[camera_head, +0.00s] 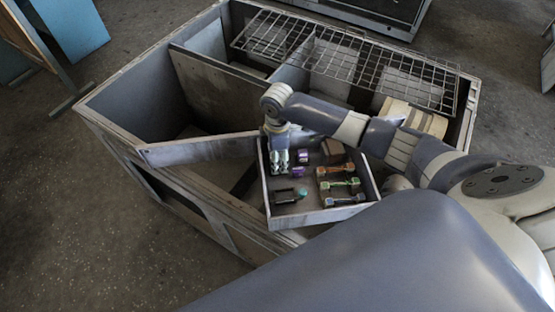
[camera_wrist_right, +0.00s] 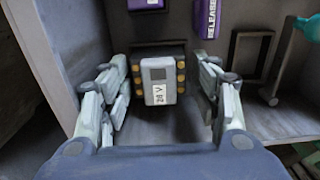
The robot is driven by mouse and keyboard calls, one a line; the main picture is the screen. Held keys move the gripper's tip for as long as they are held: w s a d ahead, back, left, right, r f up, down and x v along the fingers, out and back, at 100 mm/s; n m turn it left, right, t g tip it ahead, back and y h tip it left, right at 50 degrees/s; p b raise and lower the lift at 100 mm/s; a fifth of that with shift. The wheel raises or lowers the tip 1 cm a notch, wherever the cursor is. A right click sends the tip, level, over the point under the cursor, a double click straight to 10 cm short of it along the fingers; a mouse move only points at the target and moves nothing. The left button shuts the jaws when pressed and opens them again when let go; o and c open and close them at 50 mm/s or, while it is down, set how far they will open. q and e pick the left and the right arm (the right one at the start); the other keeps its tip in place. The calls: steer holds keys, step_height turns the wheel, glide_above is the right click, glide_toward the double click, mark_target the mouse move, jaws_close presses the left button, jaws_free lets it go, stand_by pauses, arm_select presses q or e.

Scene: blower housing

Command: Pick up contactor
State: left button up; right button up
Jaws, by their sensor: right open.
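The contactor (camera_wrist_right: 160,88) is a dark block with brass-coloured terminals on both sides and a grey front marked "24 V", seen in the right wrist view. It stands in a shallow grey tray (camera_head: 330,214). My right gripper (camera_wrist_right: 160,70) is open, with one finger on the left and one on the right of the contactor. Dark gaps show between the fingers and the block. In the head view my right gripper (camera_head: 279,165) reaches down into the tray's left part and hides the contactor. My left gripper is not in view.
The tray also holds purple blocks (camera_head: 303,156), a dark part with a teal end (camera_head: 288,196), a brown block (camera_head: 333,150) and several bolt-like parts (camera_head: 338,185). The tray wall (camera_wrist_right: 70,45) is close to the left finger. A wire grid (camera_head: 345,55) covers the housing's back.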

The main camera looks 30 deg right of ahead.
steer(key=shift+w, duration=0.1)
steer(key=c, duration=0.7)
steer(key=shift+c, duration=0.2)
